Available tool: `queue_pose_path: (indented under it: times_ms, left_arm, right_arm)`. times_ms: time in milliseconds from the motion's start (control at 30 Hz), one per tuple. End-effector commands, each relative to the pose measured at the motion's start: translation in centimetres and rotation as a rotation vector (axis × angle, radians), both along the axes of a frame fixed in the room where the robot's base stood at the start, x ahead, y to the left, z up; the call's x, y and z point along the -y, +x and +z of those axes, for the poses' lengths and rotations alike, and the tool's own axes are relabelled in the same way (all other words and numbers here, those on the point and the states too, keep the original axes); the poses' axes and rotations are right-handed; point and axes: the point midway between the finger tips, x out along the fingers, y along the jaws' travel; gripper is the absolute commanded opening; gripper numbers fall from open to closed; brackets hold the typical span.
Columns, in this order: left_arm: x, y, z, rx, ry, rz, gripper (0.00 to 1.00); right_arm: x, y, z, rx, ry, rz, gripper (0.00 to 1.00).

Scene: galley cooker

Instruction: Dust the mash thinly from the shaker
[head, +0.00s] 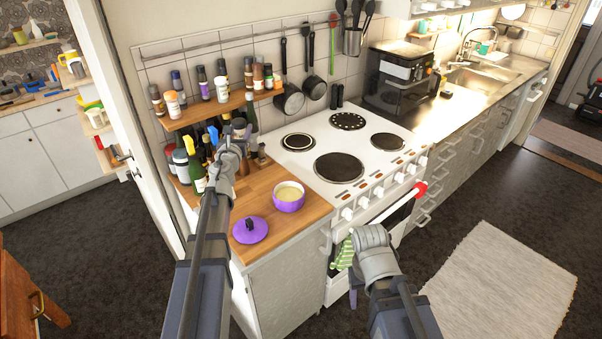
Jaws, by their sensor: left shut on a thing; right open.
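The mash (289,193) is pale yellow and fills a small purple pot (289,205) on the wooden counter, left of the cooker. The pot is uncovered. Its purple lid (250,230) lies on the counter in front of it. My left gripper (238,128) is raised behind and left of the pot, in front of the bottles. It is shut on a small grey-topped thing that looks like the shaker, mostly hidden by the gripper. My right gripper (353,284) is open and low in front of the cooker, apart from the pot, its fingers partly hidden by my wrist.
Bottles and jars crowd the wooden shelf (216,108) and the counter corner below. The white cooker (340,150) has bare hotplates. A green striped towel (343,253) hangs at the oven front. The wooden counter (300,222) is clear around pot and lid.

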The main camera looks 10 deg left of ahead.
Motion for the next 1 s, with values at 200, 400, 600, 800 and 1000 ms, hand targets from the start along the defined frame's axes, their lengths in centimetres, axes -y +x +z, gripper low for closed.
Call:
queue_pose_path:
  times_ms: [200,400,600,800,1000]
  left_arm:
    - [4.5,1.0,-6.1,0.0,0.001,0.01,0.0]
    - [9.4,1.6,-11.5,0.0,0.001,0.034,0.0]
    - [13.0,1.7,-15.0,0.0,0.001,0.052,0.0]
    - [14.6,1.6,-16.2,0.0,0.001,0.063,0.0]
    - [14.8,1.6,-16.0,0.0,-0.008,0.065,0.0]
  right_arm:
    - [0.0,0.0,-6.1,0.0,0.0,0.0,0.62]
    - [0.0,0.0,-11.5,0.0,0.0,0.0,0.62]
    - [0.0,0.0,-14.9,0.0,0.0,-0.001,0.62]
    - [0.0,0.0,-16.2,0.0,0.0,-0.001,0.62]
    - [0.0,0.0,-16.0,0.0,0.0,-0.001,0.62]
